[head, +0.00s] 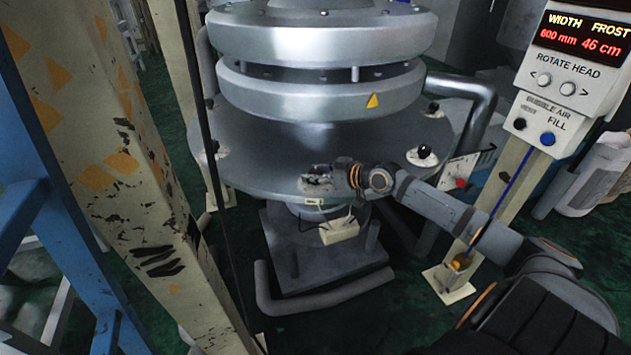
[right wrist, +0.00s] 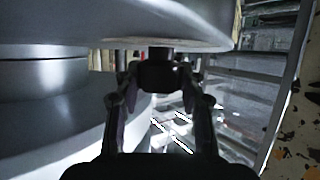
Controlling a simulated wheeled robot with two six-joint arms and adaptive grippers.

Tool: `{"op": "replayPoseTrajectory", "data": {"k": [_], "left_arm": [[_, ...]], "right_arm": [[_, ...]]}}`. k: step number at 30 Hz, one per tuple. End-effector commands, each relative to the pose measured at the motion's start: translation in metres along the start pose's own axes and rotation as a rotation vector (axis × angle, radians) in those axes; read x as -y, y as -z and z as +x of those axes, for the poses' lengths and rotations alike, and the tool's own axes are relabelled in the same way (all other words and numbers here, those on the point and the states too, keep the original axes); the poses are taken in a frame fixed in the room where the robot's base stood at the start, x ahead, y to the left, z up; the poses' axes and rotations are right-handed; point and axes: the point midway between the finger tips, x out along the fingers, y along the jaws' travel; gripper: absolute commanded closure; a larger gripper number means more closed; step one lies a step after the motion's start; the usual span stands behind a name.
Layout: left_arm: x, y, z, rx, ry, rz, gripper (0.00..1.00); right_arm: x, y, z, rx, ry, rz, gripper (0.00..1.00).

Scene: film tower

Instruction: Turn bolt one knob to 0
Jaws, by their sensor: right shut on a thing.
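My right gripper (head: 320,179) is at the front edge of the large round metal plate (head: 290,150). In the right wrist view the right gripper (right wrist: 160,78) has its two fingers closed on a dark knob (right wrist: 160,74), which sits just under a rounded metal rim. In the head view this knob is hidden by the gripper. Which number the knob carries and what its setting is cannot be read. Other black knobs stand on the plate at the right (head: 425,152) and at the left (head: 213,147). My left gripper is not in view.
A stacked metal die head (head: 320,95) rises above the plate. A control panel (head: 565,80) reading 600 mm and 46 cm stands at the right. A beige, chipped post (head: 120,170) blocks the left side. A bent pipe (head: 330,292) runs low in front.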

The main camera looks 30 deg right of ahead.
Motion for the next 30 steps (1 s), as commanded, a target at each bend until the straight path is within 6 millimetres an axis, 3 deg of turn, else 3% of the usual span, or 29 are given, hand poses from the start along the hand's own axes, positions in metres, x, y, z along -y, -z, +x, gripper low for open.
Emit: {"op": "replayPoseTrajectory", "data": {"k": [10,11,16,26,30], "left_arm": [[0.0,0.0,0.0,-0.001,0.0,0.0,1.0],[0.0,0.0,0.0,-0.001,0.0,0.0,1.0],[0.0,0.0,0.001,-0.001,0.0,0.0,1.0],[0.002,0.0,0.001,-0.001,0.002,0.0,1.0],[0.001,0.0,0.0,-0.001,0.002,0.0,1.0]], "right_arm": [[0.0,0.0,0.0,0.002,0.002,0.001,0.92],[0.0,0.0,0.0,0.001,0.002,0.001,0.59],[0.0,0.0,0.0,0.001,0.002,0.001,0.37],[-0.001,0.003,-0.001,0.0,0.001,-0.001,0.37],[-0.002,0.023,-0.01,0.001,0.001,-0.008,0.37]]}}
